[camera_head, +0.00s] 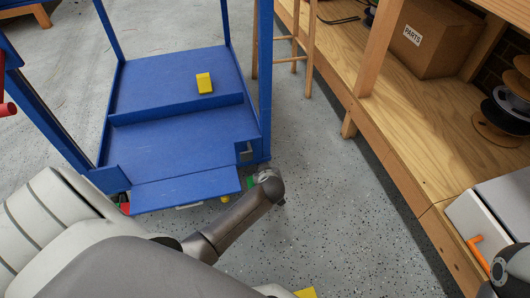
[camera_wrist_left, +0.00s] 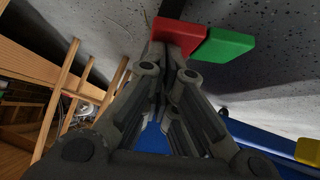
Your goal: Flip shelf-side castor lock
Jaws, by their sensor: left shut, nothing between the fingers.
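The blue cart (camera_head: 170,150) stands at the left in the head view. Its shelf-side near castor lock shows in the left wrist view as a red pedal (camera_wrist_left: 180,30) beside a green pedal (camera_wrist_left: 228,46). In the head view only a bit of the green pedal (camera_head: 251,182) shows by the cart's corner. My left gripper (camera_wrist_left: 160,52) is shut and empty, its tips at the red pedal; I cannot tell whether they touch. In the head view my left gripper (camera_head: 268,178) is low beside that corner, its tips hidden.
A wooden shelf (camera_head: 430,170) with a parts box (camera_head: 428,38) and spools (camera_head: 505,115) runs along the right. A yellow block (camera_head: 204,83) lies on the cart. Another red part (camera_head: 125,209) shows at its near left corner.

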